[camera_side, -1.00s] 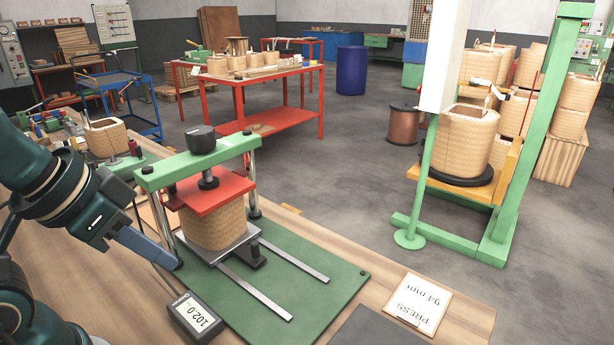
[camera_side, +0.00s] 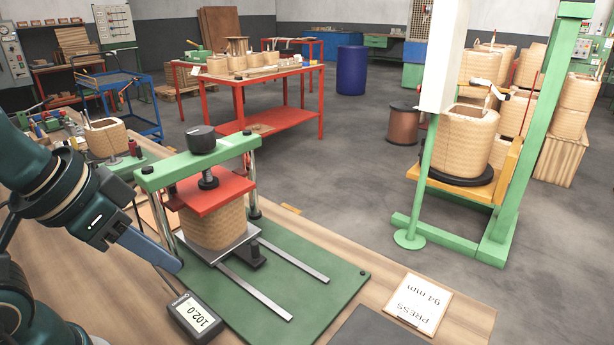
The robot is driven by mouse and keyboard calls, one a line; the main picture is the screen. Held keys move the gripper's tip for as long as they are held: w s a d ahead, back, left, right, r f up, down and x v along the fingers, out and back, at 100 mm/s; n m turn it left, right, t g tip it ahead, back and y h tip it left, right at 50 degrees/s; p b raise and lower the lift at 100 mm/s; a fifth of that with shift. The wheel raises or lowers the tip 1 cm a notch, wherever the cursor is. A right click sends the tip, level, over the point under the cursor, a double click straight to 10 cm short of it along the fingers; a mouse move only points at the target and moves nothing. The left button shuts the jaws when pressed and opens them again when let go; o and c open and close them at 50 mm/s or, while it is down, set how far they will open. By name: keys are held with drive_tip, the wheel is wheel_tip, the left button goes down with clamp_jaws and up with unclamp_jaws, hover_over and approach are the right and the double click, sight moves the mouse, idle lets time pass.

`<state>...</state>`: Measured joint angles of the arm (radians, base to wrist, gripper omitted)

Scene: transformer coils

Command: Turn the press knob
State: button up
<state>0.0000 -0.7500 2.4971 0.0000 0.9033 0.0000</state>
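The press knob (camera_side: 202,139) is a black round knob on top of the green press crossbar (camera_side: 188,165). Below it, a red plate (camera_side: 211,192) rests on a woven tan coil (camera_side: 213,224), which stands on a metal plate on the green press base (camera_side: 310,262). My gripper (camera_side: 178,266) is at the left of the press, low beside its left post and apart from the knob. Its fingers show edge-on, so I cannot tell whether it is open or shut. A gauge (camera_side: 195,316) in front reads 102.0. A sheet (camera_side: 418,303) reads "PRESS 94 mm".
Metal rails (camera_side: 292,258) run across the green base. Another coil (camera_side: 105,138) and small tools stand on the bench behind my arm. A green stand (camera_side: 500,215) with a coil is at the right. The space above the knob is clear.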

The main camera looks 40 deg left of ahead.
sight(189, 131)
drive_tip(key=o, duration=0.5)
drive_tip(key=shift+r, duration=0.45)
drive_tip(key=o, duration=0.5)
drive_tip(key=shift+r, duration=0.8)
drive_tip(key=shift+c, duration=0.2)
wheel_tip(189, 131, up, 8)
drive_tip(key=w+f+m+g+h, duration=0.2)
drive_tip(key=w+m+h, duration=0.5)
drive_tip(key=w+h, duration=0.25)
drive_tip(key=w+a+t, duration=0.2)
drive_tip(key=a+t, duration=0.1)
drive_tip(key=a, duration=0.2)
drive_tip(key=w+a+t+h, duration=0.1)
drive_tip(key=w+a+t, duration=0.1)
drive_tip(key=a+t, duration=0.2)
drive_tip(key=w+a+t, duration=0.2)
drive_tip(key=a+t, duration=0.1)
drive_tip(key=a, duration=0.5)
drive_tip(key=shift+w+a+r+t+h, duration=0.1)
drive_tip(key=shift+w+r+t+h, duration=0.25)
drive_tip(key=shift+w+r+t, duration=0.05)
drive_tip(key=f, duration=0.3)
drive_tip(key=shift+d+f+m, duration=0.1)
drive_tip(key=shift+d+m, duration=0.15)
drive_tip(key=shift+m, duration=0.05)
drive_tip(key=shift+f, duration=0.35)
drive_tip(key=shift+w+d+f, duration=0.1)
drive_tip(key=shift+w+d, duration=0.05)
drive_tip(key=shift+x, duration=2.4)
